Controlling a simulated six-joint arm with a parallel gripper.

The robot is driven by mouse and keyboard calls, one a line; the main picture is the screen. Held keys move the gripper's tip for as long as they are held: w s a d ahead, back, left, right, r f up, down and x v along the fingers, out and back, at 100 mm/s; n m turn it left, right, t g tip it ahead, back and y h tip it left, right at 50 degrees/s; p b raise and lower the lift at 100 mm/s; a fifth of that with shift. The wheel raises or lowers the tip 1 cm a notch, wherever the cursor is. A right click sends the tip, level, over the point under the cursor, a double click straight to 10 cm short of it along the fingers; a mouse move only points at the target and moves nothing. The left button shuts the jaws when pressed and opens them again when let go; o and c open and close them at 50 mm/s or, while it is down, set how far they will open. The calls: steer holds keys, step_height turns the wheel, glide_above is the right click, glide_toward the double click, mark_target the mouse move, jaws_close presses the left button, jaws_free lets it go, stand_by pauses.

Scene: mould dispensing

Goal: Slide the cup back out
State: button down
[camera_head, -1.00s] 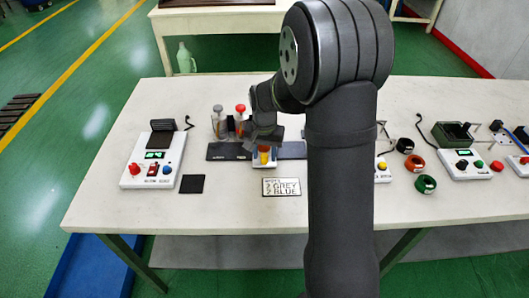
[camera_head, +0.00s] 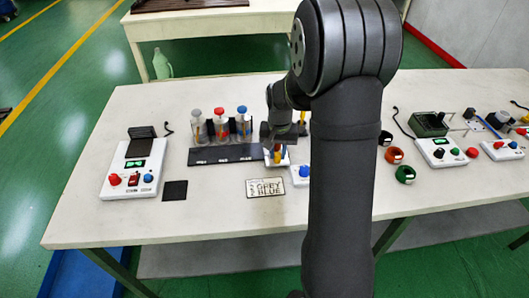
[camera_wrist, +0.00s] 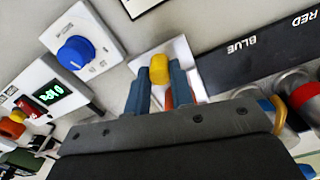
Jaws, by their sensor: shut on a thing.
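My gripper (camera_head: 278,146) is low over the table, at the right end of the dispenser rack. It also shows in the wrist view (camera_wrist: 160,92), its two blue-grey fingers shut on a small yellow and orange-red piece, seemingly the cup (camera_wrist: 159,66). The cup shows only partly in the head view (camera_head: 277,153). A white plate or tray (camera_wrist: 184,50) lies under or right behind it; I cannot tell whether they touch. The black rack base (camera_head: 225,154) carries dispensers with grey, red (camera_head: 220,113) and blue (camera_head: 242,112) tops. The wrist view shows its BLUE and RED labels.
A white box with a blue knob (camera_wrist: 76,52) stands close beside the gripper. A card reading GREY and BLUE (camera_head: 266,187) lies in front. A white device with a green display (camera_head: 130,180) and a black square (camera_head: 174,190) are at left. Coloured rings (camera_head: 404,174) lie at right.

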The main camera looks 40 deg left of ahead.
steer(key=shift+w+d, duration=0.15)
steer(key=shift+w, duration=0.05)
steer(key=c, duration=1.3)
jaws_free()
steer(key=shift+o, duration=0.2)
steer(key=shift+r, duration=0.1)
step_height(320, 180, up, 17)
steer(key=shift+r, duration=0.15)
step_height(320, 180, down, 18)
steer(key=shift+r, duration=0.25)
steer(key=shift+s, duration=0.2)
